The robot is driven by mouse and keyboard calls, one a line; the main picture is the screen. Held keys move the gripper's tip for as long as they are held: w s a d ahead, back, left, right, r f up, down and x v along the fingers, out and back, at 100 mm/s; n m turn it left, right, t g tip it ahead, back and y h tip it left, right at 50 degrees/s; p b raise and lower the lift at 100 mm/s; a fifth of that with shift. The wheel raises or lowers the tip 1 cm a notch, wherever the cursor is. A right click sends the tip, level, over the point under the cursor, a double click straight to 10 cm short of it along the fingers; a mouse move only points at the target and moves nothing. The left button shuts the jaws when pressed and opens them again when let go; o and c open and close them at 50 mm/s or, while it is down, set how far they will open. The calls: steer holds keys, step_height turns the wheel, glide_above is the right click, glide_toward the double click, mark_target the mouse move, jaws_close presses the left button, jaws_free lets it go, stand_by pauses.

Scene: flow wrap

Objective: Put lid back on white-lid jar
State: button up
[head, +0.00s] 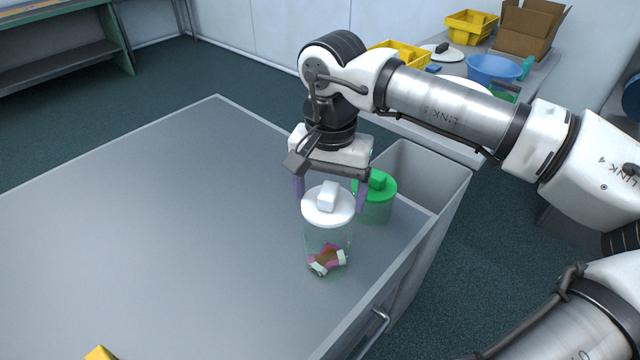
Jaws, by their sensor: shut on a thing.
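The white-lid jar (328,245) is a clear cylinder standing upright near the right edge of the grey table, with pink, white and brown wrapped pieces at its bottom. The white lid (315,211), with a blocky white knob, is level at the top of the jar. I cannot tell whether it is fully seated or slightly above the rim. My gripper (331,209) points down, with one purple finger on each side of the lid, and is shut on the lid. The jar's far side is hidden.
A green-lid jar (376,200) stands close behind and right of the white-lid jar. A grey bin (428,170) adjoins the table's right side. The table (170,220) is mostly clear to the left; a yellow object (100,353) shows at the front edge.

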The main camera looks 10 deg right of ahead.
steer(key=shift+f+b, duration=2.15)
steer(key=shift+f, duration=0.95)
steer(key=shift+f+b, duration=0.15)
steer(key=shift+b, duration=0.45)
steer(key=o, duration=0.9)
steer(key=shift+r+p, duration=2.3)
steer(key=shift+r, duration=1.25)
